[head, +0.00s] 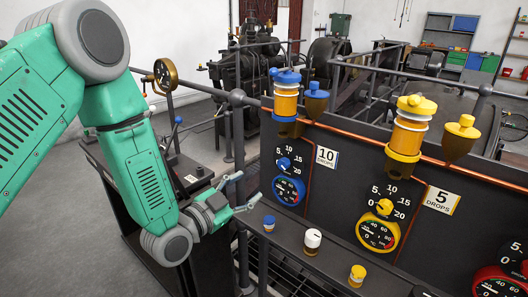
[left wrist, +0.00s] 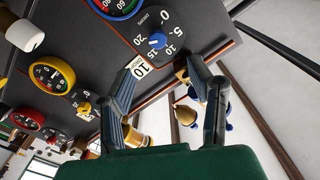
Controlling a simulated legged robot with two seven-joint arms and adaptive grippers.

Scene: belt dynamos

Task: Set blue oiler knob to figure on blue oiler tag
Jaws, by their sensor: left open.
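The blue oiler knob (head: 284,163) sits on a black dial with white figures, below the blue-capped oiler (head: 286,97). In the left wrist view the knob (left wrist: 157,41) shows beyond my fingers; I cannot tell surely which figure it points to. The white tag (head: 326,157) right of the dial reads "10 DROPS"; it also shows in the left wrist view (left wrist: 136,66), partly behind a finger. My left gripper (head: 246,188) is open and empty, left of the blue gauge and apart from the knob. It also shows in the left wrist view (left wrist: 163,72). My right gripper is not in view.
A blue-rimmed gauge (head: 289,191) lies below the knob. The yellow oiler (head: 408,128), yellow knob (head: 385,207) and "5 DROPS" tag (head: 442,200) stand to the right. Small blue (head: 269,223), white (head: 312,241) and yellow (head: 357,275) capped pieces stand on the ledge.

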